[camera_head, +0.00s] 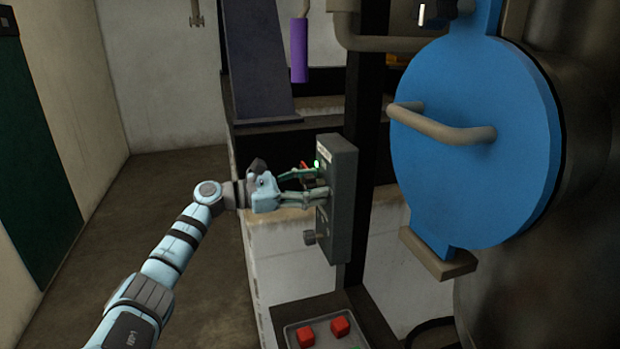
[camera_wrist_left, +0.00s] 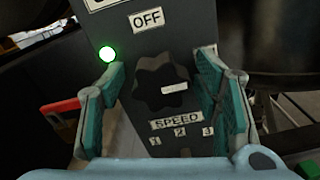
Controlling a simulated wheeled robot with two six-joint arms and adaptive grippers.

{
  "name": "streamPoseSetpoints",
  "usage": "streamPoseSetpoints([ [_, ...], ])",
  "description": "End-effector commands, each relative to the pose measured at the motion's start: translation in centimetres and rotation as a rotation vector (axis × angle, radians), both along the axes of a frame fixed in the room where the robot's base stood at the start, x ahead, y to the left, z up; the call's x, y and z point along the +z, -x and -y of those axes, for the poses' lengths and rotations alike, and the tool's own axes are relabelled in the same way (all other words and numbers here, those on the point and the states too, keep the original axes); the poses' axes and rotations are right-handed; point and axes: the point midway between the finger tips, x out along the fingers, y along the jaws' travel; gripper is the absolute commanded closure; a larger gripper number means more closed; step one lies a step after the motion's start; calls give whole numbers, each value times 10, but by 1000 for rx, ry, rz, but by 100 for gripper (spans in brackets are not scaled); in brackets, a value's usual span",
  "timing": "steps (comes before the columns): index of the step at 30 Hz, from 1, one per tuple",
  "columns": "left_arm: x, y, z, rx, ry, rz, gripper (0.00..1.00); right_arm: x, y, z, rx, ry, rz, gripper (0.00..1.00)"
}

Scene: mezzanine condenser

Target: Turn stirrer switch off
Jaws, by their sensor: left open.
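A grey control box (camera_head: 340,200) stands upright on a dark post in the head view. A dark lobed knob (camera_wrist_left: 160,84) shows on its face in the wrist view, with a white mark right of its middle. An OFF label (camera_wrist_left: 147,19) is above it and a SPEED label (camera_wrist_left: 176,122) with numbers 1, 2 and 3 below. A green lamp (camera_wrist_left: 107,53) glows at upper left of the knob. My left gripper (camera_head: 315,186) is open at the box, one finger on each side of the knob; contact is unclear. My right gripper is not in view.
A tray with red blocks (camera_head: 306,336) is below. A large blue round door (camera_head: 480,140) with a handle (camera_head: 440,128) is at right. The floor (camera_head: 170,210) at left is clear.

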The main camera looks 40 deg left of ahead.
Motion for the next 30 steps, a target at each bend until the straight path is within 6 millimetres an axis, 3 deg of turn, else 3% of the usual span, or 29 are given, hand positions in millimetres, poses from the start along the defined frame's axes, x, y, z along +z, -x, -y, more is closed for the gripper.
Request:
streamPoseSetpoints([
  [6, -1, 0, 0, 0, -1, -1, 43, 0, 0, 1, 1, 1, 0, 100],
  [15, -1, 0, -1, 1, -1, 0, 91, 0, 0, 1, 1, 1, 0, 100],
  [30, 1, 0, -1, 4, 94, -64, 92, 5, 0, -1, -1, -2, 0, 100],
])
